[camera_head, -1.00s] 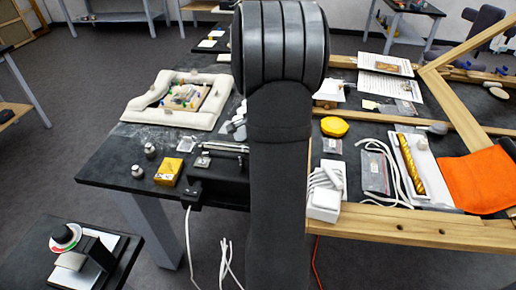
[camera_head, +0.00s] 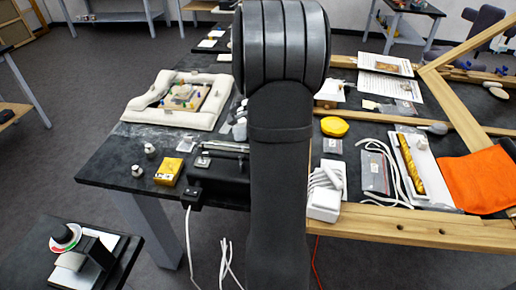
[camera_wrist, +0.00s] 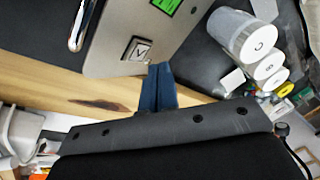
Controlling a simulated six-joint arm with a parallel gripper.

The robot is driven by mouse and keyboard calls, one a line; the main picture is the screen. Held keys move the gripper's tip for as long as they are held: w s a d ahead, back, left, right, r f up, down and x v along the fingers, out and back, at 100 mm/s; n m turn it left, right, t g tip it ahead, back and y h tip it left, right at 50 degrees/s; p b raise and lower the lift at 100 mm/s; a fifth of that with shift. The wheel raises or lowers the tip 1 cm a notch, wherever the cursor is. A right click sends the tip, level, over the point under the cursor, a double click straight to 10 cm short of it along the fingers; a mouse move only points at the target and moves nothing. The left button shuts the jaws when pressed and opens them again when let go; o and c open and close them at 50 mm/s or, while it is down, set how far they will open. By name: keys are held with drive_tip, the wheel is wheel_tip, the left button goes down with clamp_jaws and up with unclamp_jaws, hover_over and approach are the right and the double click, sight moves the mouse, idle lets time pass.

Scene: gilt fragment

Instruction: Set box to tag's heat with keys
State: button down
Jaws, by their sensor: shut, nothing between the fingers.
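In the wrist view, a silver-grey box (camera_wrist: 115,30) fills the upper middle. Its face bears a green display (camera_wrist: 166,5), cut by the top edge, and a square key (camera_wrist: 138,48) with a V-shaped mark. My gripper (camera_wrist: 158,72) is shut and empty; its blue fingertips are at the lower edge of the box face, just right of and below the key. I cannot tell whether they touch the box. The display's reading is not legible. In the head view my arm hides the gripper and most of the box's area. I cannot make out which label is the tag.
White-topped canisters (camera_wrist: 258,38) stand right of the box in the wrist view. A wooden beam (camera_wrist: 60,85) runs behind the fingers. In the head view, a yellow box (camera_head: 168,171), a white plug block (camera_head: 325,196) and an orange cloth (camera_head: 480,180) lie on the crowded bench.

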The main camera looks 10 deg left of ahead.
drive_tip(key=shift+w+r, duration=0.6)
drive_tip(key=shift+r, duration=0.35)
drive_tip(key=shift+w+r, duration=0.6)
drive_tip(key=shift+r, duration=0.3)
drive_tip(key=shift+f, duration=0.1)
drive_tip(key=r, duration=0.1)
drive_tip(key=w+r, duration=0.2)
drive_tip(key=shift+a+r, duration=0.1)
drive_tip(key=shift+r, duration=0.15)
drive_tip(key=shift+s+f, duration=0.1)
